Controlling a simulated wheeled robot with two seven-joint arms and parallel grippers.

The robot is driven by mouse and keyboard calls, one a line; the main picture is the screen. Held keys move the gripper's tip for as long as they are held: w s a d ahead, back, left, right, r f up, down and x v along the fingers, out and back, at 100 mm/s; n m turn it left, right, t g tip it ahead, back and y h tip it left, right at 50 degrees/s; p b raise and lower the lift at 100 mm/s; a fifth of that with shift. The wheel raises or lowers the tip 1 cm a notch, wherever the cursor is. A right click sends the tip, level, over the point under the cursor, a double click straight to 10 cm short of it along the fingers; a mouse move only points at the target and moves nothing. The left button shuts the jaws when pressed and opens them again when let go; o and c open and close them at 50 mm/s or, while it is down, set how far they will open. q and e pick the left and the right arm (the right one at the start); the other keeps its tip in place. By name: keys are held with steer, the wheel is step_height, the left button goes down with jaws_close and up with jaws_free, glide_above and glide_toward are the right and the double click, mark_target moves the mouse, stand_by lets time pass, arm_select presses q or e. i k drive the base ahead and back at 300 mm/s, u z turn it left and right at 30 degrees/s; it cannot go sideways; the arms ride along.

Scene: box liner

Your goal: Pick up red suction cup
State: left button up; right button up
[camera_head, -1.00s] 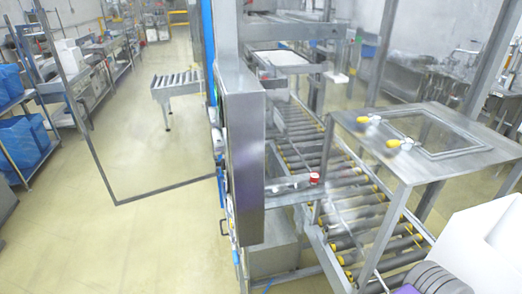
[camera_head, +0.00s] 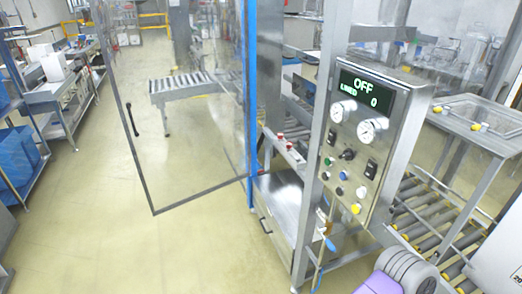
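Two small red pieces that look like suction cups sit on a metal ledge behind the control panel, one red cup (camera_head: 281,137) a little farther back than the other red cup (camera_head: 290,147). They are small in the picture, so their exact shape is hard to tell. Neither of my grippers is in view. Only a purple and grey part of my own arm shows at the bottom right.
A control panel (camera_head: 338,185) reading OFF stands in front of the roller conveyor (camera_head: 435,220). A clear framed door (camera_head: 153,185) stands open at left. A metal drawer cabinet (camera_head: 277,207) is below the ledge. A white surface (camera_head: 500,250) is at right. The yellow floor (camera_head: 95,235) at left is clear.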

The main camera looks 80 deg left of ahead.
mark_target(289, 146)
steer(key=k, duration=0.2)
steer(key=u, duration=3.1)
steer(key=i, duration=0.95)
steer(key=u, duration=0.4)
